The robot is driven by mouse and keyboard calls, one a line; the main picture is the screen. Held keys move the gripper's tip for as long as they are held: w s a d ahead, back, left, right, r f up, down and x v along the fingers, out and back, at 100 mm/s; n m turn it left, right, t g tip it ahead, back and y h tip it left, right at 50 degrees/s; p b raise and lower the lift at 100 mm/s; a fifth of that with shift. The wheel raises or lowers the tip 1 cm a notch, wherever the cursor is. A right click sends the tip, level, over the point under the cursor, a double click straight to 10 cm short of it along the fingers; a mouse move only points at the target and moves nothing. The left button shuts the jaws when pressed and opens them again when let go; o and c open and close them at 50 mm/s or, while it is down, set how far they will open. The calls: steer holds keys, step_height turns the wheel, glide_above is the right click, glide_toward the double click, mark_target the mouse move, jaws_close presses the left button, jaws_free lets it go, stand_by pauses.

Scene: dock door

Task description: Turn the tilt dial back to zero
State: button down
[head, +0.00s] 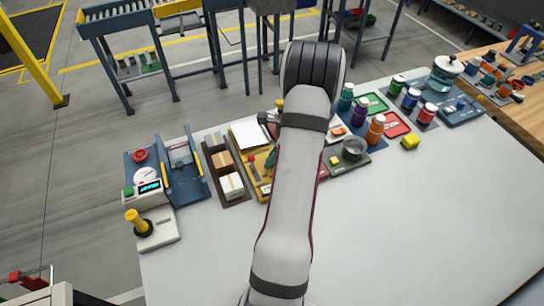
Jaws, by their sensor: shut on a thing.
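A small control unit (152,190) stands at the left end of the table. It has a round white dial face (146,175), a lit display (150,187) and a green button (128,191). I cannot tell for sure that this face is the tilt dial, and its reading is too small to make out. My arm reaches up across the middle of the view. My gripper is hidden behind the arm, so I cannot see its jaws or what they touch.
A yellow-knobbed lever (138,222) stands in front of the control unit. A blue cradle (184,180), a brown tray with boxes (235,201) and a yellow tray (237,152) follow to the right. Bottles (375,128) and trays line the back right. The front right tabletop is clear.

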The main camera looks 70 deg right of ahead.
steer(key=n+y, duration=0.1)
steer(key=n, duration=0.3)
steer(key=shift+d+n+g+y, duration=0.15)
steer(key=shift+n+g+y, duration=0.15)
steer(key=shift+y, duration=0.1)
steer(key=shift+n+g+y, duration=0.4)
steer(key=shift+n+y, duration=0.1)
steer(key=shift+n, duration=1.3)
steer(key=c, duration=0.6)
jaws_free()
steer(key=shift+w, duration=0.1)
steer(key=v, duration=1.5)
steer(key=shift+d+r, duration=0.3)
steer(key=shift+r, duration=0.05)
